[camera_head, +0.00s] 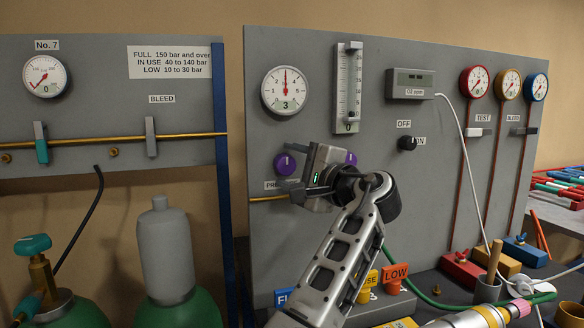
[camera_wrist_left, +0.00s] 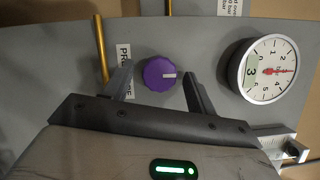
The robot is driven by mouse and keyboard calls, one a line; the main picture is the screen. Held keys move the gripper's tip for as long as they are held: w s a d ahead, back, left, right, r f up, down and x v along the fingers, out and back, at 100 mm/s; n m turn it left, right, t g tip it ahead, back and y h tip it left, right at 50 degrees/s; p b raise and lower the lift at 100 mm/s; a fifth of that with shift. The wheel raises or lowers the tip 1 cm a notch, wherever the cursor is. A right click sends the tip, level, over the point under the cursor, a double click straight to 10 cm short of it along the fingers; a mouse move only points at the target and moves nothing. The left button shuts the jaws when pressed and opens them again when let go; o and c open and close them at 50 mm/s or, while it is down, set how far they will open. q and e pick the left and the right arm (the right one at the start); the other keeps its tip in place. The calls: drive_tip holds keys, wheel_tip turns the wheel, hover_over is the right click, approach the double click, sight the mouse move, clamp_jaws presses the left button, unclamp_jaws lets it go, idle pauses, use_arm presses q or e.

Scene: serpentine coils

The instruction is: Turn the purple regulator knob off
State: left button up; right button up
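A purple regulator knob (camera_head: 285,163) is on the grey panel, below a round gauge (camera_head: 285,91) and above a partly hidden "PRE…" label (camera_head: 272,185). My left gripper (camera_head: 301,174) is in front of the panel, close to the knob's lower right. In the left wrist view, the purple knob (camera_wrist_left: 160,73) shows between the two open fingers, with no visible contact. Its white mark points toward the gauge (camera_wrist_left: 266,69), whose needle is near 3. Another purple knob (camera_head: 351,158) is partly hidden behind my gripper. My right gripper is not in view.
A flow tube (camera_head: 348,87) stands right of the gauge. A black knob (camera_head: 407,143) sits below an "OFF" label. A brass pipe (camera_head: 265,199) runs left of my gripper. Coloured tags (camera_head: 396,276) and a green hose are below. The panel left of the knob is clear.

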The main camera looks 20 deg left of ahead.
use_arm(q)
drive_tip(key=shift+s+d+f, duration=0.1)
drive_tip(key=shift+s+d, duration=0.15)
drive_tip(key=shift+d, duration=0.25)
drive_tip(key=b+v, duration=0.1)
drive_tip(key=v, duration=1.3)
drive_tip(key=shift+s+d, duration=0.3)
